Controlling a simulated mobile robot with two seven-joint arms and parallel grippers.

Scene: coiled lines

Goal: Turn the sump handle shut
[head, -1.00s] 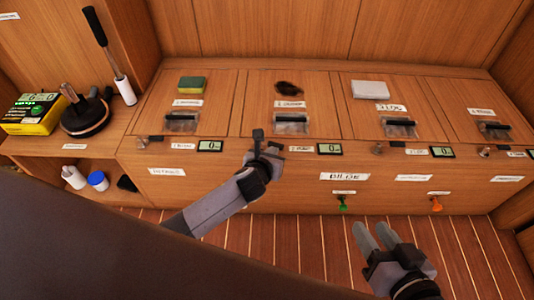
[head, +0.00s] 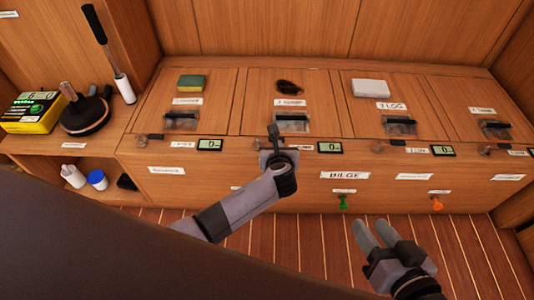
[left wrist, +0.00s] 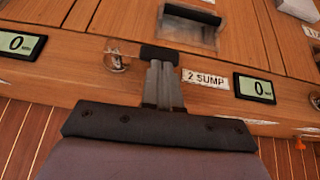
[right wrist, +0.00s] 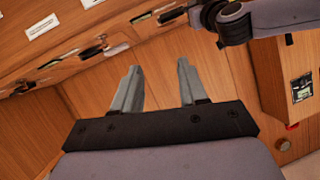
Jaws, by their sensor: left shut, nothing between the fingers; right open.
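The sump handle is a short lever at the front edge of the bench. In the left wrist view its black grip (left wrist: 160,53) points right from a metal pivot (left wrist: 116,60), beside the "2 SUMP" label (left wrist: 205,79). My left gripper (left wrist: 163,70) is shut with nothing between its fingers. Its tips are right at the grip and look close to touching; contact is not certain. In the head view my left gripper (head: 275,138) covers most of the handle. My right gripper (head: 368,236) is open and empty, low in front of the bench over the floor.
Similar levers and displays (head: 210,145) line the bench edge. Lidded bins behind carry a sponge (head: 191,82), a dark lump (head: 289,87) and a white block (head: 371,88). Green (head: 343,203) and orange (head: 437,204) knobs are on the front panel. A yellow box (head: 33,112) stands left.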

